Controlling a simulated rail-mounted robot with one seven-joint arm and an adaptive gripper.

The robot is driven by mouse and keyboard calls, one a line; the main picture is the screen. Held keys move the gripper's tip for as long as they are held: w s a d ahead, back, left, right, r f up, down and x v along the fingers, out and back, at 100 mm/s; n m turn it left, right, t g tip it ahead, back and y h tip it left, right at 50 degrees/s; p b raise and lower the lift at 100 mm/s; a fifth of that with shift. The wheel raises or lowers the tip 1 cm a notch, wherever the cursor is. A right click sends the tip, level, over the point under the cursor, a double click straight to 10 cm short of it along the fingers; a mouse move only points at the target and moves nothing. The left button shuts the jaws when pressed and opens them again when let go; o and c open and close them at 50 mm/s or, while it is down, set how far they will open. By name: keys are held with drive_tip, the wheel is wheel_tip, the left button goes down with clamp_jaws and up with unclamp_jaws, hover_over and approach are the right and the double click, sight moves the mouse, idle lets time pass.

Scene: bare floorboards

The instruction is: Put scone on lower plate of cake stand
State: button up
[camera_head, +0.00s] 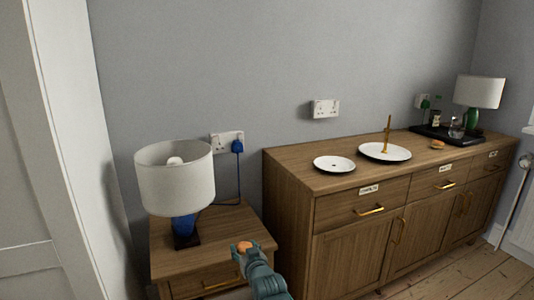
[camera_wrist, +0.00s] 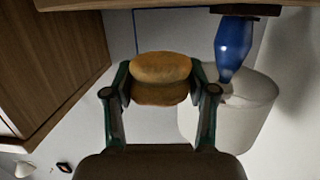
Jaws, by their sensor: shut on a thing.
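My gripper (camera_head: 245,251) is shut on a golden-brown scone (camera_head: 243,246), held over the small wooden bedside cabinet at the lower middle of the head view. In the wrist view the scone (camera_wrist: 160,68) sits between the two fingertips (camera_wrist: 160,82), gripped at its sides. My gripper is left of and nearer than both plates.
A lamp with a white shade (camera_head: 175,185) and blue base stands on the cabinet (camera_head: 222,225), close left of my gripper. The sideboard (camera_head: 300,165) also bears a small orange-brown item (camera_head: 438,145), a black tray (camera_head: 462,139) and a second lamp (camera_head: 478,92). Its front left top is clear.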

drive_tip(key=w+d+r+m+h, duration=0.1)
drive_tip(key=w+d+r+h, duration=0.15)
drive_tip(key=d, duration=0.55)
drive_tip(key=w+d+r+m+t+h, duration=0.1)
drive_tip(key=d+r+m, duration=0.15)
drive_tip(key=d, duration=0.55)
drive_tip(key=w+d+r+m+h, duration=0.15)
drive_tip(key=d+r, duration=0.25)
drive_tip(key=d, duration=0.4)
wheel_tip(320, 180, up, 30)
drive_tip(key=p, duration=3)
drive_tip(key=shift+f+n+h, duration=0.2)
drive_tip(key=shift+n+h, duration=0.1)
drive_tip(key=shift+n, duration=0.1)
